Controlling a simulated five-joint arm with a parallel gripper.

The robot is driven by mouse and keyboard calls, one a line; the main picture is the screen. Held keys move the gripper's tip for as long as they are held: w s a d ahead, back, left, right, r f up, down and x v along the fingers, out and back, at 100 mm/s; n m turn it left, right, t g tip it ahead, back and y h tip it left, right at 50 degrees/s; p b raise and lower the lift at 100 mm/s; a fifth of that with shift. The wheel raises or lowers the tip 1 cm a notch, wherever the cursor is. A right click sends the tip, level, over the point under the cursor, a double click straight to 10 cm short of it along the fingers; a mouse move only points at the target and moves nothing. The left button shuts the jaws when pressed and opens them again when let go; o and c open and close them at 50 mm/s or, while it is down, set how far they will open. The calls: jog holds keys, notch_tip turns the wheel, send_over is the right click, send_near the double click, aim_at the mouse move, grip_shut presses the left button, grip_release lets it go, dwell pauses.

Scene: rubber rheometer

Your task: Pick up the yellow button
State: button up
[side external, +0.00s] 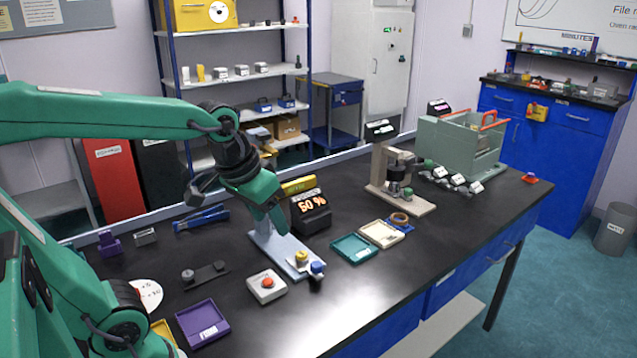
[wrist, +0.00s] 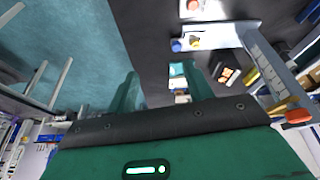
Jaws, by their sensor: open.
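The yellow button (side external: 301,257) is a small round piece on the pale blue-grey stand (side external: 272,249), close to a blue knob (side external: 317,267). The yellow button also shows in the wrist view (wrist: 195,42), near the top, with the blue knob (wrist: 177,45) beside it. My gripper (side external: 281,226) is above the bench, in front of the stand's upright and apart from the button. In the wrist view, the two green fingers of my gripper (wrist: 162,84) are spread with nothing between them. Part of the stand's upright is hidden behind my gripper in the side view.
A white box with a red button (side external: 267,285) is left of the stand. A black display (side external: 311,212) stands behind it. A teal tray (side external: 354,249) and a cream tray (side external: 382,234) lie to the right. A purple tray (side external: 203,324) is at the front left. The right front bench is clear.

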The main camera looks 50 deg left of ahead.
jog(key=w+a+f+n+g, duration=0.25)
jog(key=w+a+f, duration=0.2)
jog(key=w, duration=0.45)
jog(key=n+g, duration=0.2)
jog(key=n, duration=0.1)
send_over(302, 254)
notch_tip(302, 254, down, 8)
jog(key=shift+w+a+f, duration=0.1)
jog(key=shift+a+f, duration=0.1)
jog(key=shift+f, duration=0.4)
jog(key=shift+d+f, duration=0.1)
jog(key=shift+f, duration=3.75)
jog(key=c, duration=1)
jog(key=shift+r, duration=0.15)
jog(key=shift+c, duration=0.2)
